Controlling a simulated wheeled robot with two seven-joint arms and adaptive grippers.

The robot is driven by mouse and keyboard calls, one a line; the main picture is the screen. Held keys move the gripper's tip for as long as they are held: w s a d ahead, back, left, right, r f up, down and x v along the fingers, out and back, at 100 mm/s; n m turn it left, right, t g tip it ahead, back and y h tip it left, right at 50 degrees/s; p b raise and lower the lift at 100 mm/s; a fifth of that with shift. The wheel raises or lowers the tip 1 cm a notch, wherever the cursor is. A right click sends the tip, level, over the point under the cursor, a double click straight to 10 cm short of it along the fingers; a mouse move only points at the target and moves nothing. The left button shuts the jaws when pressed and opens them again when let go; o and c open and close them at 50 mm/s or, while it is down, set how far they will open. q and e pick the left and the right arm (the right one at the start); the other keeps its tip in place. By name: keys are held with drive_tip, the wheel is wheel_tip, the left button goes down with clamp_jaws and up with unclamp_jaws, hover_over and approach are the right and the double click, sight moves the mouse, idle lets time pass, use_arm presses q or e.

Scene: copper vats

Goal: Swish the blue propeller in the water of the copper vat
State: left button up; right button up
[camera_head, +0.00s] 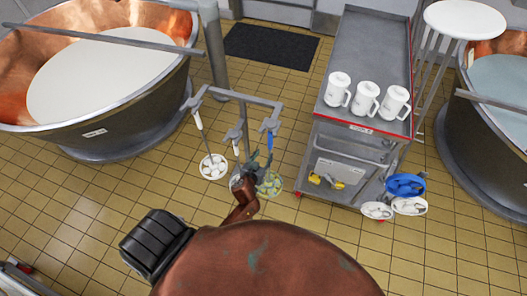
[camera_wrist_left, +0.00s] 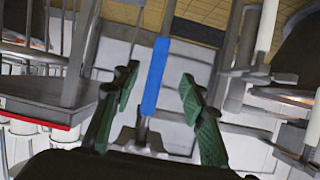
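The blue propeller (camera_head: 269,126) hangs upright on a grey rack, its blue grip near the top and a round cage-like head low down. Its blue handle (camera_wrist_left: 155,78) also shows in the left wrist view, seen between the fingers with gaps on both sides. My left gripper (camera_head: 257,161), with green fingers, is at the rack near the propeller. It is open in the left wrist view (camera_wrist_left: 160,76). The right copper vat (camera_head: 497,83) holds pale bluish liquid; the left copper vat (camera_head: 35,128) holds white liquid. My right gripper is not seen.
The grey rack (camera_head: 238,97) also holds other tools with white heads (camera_head: 213,167). A metal cart (camera_head: 372,50) carries several white jugs (camera_head: 366,99) and stands between the rack and the right vat. A round white-topped stand (camera_head: 464,19) is behind. Tiled floor around the rack is clear.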

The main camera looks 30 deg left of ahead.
sight(270, 143)
use_arm(q)
drive_tip(key=w+b, duration=0.1)
drive_tip(key=w, duration=0.2)
drive_tip(key=w+a+f+b, duration=0.1)
drive_tip(key=w+b, duration=0.1)
drive_tip(key=w+a+b, duration=0.1)
drive_tip(key=w, duration=0.2)
drive_tip(key=shift+w+f+b, duration=0.25)
drive_tip(key=shift+w+b, duration=0.05)
drive_tip(key=shift+b+x, duration=0.5)
drive_tip(key=shift+x, duration=0.5)
drive_tip(key=shift+r, duration=0.15)
clamp_jaws()
drive_tip(key=shift+w+r, duration=0.1)
drive_tip(key=shift+r+p, duration=0.3)
